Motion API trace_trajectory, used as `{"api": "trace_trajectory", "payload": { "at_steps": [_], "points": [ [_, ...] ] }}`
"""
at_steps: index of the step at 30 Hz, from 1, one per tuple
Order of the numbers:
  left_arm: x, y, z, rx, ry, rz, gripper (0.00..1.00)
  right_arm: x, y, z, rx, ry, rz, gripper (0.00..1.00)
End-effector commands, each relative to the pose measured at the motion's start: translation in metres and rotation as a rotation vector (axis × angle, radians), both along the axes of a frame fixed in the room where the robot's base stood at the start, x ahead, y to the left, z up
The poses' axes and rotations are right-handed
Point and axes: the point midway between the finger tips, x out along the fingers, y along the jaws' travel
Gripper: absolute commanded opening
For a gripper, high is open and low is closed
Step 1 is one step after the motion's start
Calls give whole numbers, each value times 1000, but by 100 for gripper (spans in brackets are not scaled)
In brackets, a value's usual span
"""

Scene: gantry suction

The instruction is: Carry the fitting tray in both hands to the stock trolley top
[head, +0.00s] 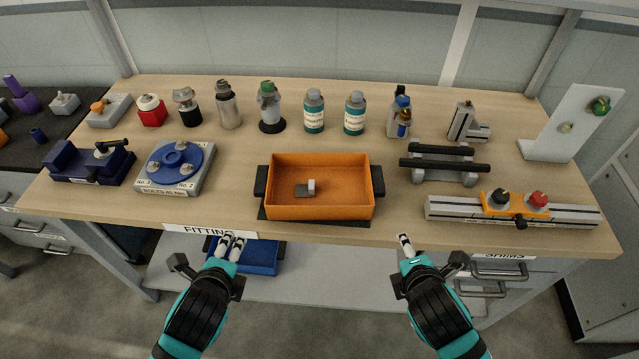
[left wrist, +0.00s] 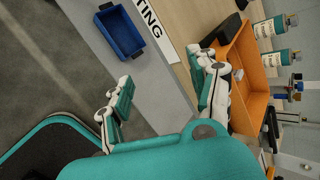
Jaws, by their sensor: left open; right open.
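The fitting tray (head: 318,208) is an orange, shallow box with black handles at its left and right ends. It sits on a dark mat (head: 262,213) at the front of the wooden bench, with a small grey part (head: 309,188) inside. It also shows in the left wrist view (left wrist: 235,105). My left gripper (head: 229,245) is open and empty, in front of the bench edge, left of and nearer than the tray. My right gripper (head: 405,244) is in front of the bench edge, to the tray's right, open and empty. I cannot identify the stock trolley top.
The wooden bench (head: 390,222) holds several bottles and fixtures behind the tray. A blue turntable (head: 175,160) stands to its left, a rail fixture (head: 512,212) to its right. A blue bin (head: 258,257) lies on the lower shelf. Grey cabinets stand at both sides.

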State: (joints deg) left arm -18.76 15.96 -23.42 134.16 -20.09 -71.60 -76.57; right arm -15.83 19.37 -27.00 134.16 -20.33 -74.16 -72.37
Motion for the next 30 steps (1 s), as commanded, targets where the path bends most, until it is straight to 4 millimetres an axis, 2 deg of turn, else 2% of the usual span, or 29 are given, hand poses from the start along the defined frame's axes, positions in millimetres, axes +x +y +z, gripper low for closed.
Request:
{"api": "trace_trajectory", "payload": {
  "at_steps": [3, 6, 9, 12, 16, 25, 30],
  "points": [
    [24, -12, 23, 323, -100, -282, 61, 24, 11, 23, -324, -101, 281, 61],
    [39, -23, 38, 586, -169, -477, 61, 38, 21, 37, -586, -169, 474, 61],
    [49, -32, 49, 799, -219, -615, 61, 47, 29, 47, -799, -219, 612, 61],
    [54, -38, 56, 943, -250, -699, 61, 52, 34, 53, -941, -247, 696, 61],
    [57, -42, 59, 1022, -264, -742, 61, 54, 37, 55, -1019, -262, 740, 61],
    [58, -42, 59, 1026, -264, -745, 61, 55, 37, 55, -1022, -261, 741, 61],
    [69, -42, 54, 1026, -263, -744, 61, 67, 37, 50, -1023, -261, 739, 61]
  ]
}}
